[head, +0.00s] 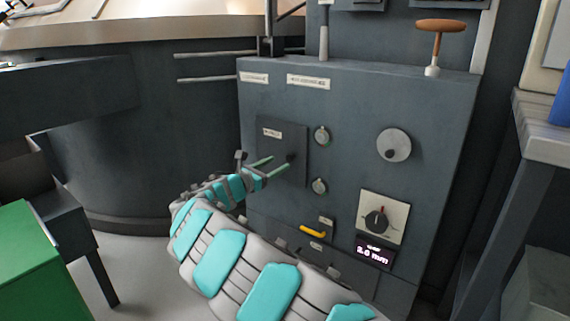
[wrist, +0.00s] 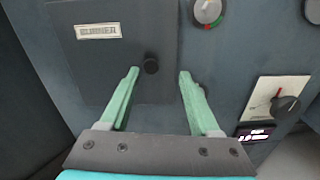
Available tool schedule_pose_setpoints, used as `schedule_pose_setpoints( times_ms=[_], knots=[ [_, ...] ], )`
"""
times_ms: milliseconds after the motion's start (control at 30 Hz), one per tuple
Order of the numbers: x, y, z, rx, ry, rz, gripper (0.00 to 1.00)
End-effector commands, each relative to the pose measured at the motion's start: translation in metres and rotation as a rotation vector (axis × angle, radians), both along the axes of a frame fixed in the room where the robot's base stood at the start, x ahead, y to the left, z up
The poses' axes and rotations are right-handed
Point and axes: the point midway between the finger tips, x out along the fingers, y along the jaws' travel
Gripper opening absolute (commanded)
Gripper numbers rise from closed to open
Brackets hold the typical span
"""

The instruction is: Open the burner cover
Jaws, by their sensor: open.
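The burner cover looks to be the square dark grey panel (head: 282,140) on the left of the cabinet front, with a small label at its top. It lies flat against the cabinet. It also shows in the wrist view (wrist: 95,65), with a round black knob (wrist: 151,65) near its lower right corner. My gripper (head: 279,165) is in front of the panel. In the wrist view my gripper (wrist: 160,75) has its two green fingers apart, one on either side of the black knob. I cannot tell whether they touch the panel.
Right of the panel are two small round dials (head: 321,136), a larger grey knob (head: 393,146) and a black dial over a display (head: 375,253). A yellow handle (head: 313,231) is below. A lever with a wooden handle (head: 440,26) stands on top. A green box (head: 38,262) is at left.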

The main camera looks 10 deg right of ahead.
Motion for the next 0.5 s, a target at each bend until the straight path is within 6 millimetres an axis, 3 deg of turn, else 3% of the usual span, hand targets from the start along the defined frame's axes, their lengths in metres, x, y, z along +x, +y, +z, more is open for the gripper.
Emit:
schedule_pose_setpoints(
  times_ms=[67, 167, 500],
  knots=[
    [0.003, 0.012, -0.011, -0.054, 0.057, 0.027, 0.63],
    [0.007, 0.013, -0.016, -0.079, 0.084, 0.038, 0.63],
    [0.037, -0.024, -0.016, -0.074, 0.083, 0.036, 0.63]
  ],
)
